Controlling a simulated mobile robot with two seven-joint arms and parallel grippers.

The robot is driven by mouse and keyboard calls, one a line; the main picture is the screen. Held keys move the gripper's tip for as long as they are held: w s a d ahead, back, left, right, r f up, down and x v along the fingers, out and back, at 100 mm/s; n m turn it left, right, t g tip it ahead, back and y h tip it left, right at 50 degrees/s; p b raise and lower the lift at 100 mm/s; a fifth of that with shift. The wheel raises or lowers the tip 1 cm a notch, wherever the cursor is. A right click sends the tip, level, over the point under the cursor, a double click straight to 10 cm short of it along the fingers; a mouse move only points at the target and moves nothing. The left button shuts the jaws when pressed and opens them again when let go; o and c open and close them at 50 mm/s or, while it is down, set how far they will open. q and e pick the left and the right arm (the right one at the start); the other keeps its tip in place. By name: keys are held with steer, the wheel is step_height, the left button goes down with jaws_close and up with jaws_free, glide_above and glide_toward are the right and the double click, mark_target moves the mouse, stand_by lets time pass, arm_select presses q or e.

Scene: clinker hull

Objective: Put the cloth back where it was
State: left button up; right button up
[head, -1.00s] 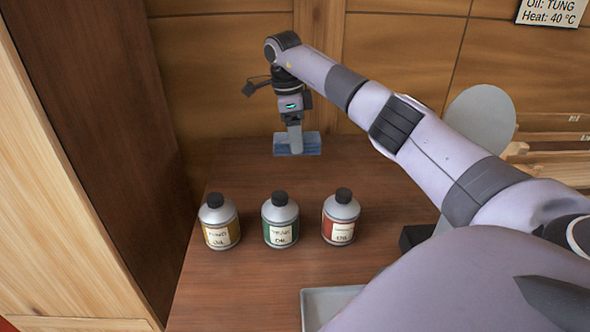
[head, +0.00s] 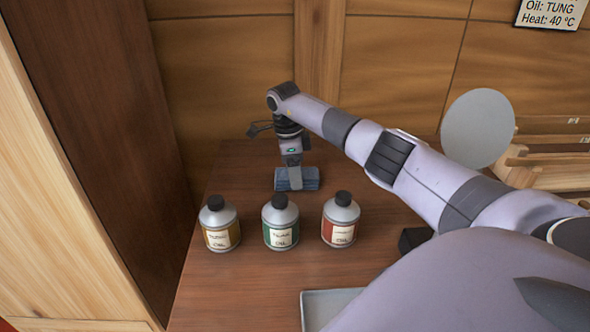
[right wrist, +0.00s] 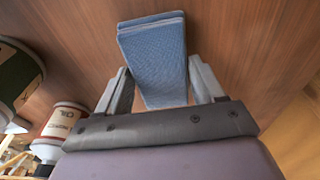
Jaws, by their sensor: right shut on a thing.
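The cloth (head: 312,179) is a folded blue piece of fabric behind the bottles on the brown bench top. My right gripper (head: 295,184) points down and is shut on it. In the right wrist view the cloth (right wrist: 153,55) lies between the two fingers of the gripper (right wrist: 158,92). The cloth is at or just above the bench; I cannot tell if it touches. My left gripper is not in view.
Three capped bottles stand in a row in front of the cloth: yellow-labelled (head: 220,226), green-labelled (head: 281,224) and red-labelled (head: 340,222). A grey tray (head: 318,302) sits at the front. A wooden rack (head: 550,165) stands right. A dark wooden panel (head: 120,130) bounds the left.

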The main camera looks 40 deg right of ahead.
steer(key=o, duration=1)
steer(key=shift+f, duration=0.1)
step_height(320, 180, up, 12)
steer(key=a, duration=0.1)
steer(key=shift+w, duration=0.45)
steer(key=shift+a, duration=0.1)
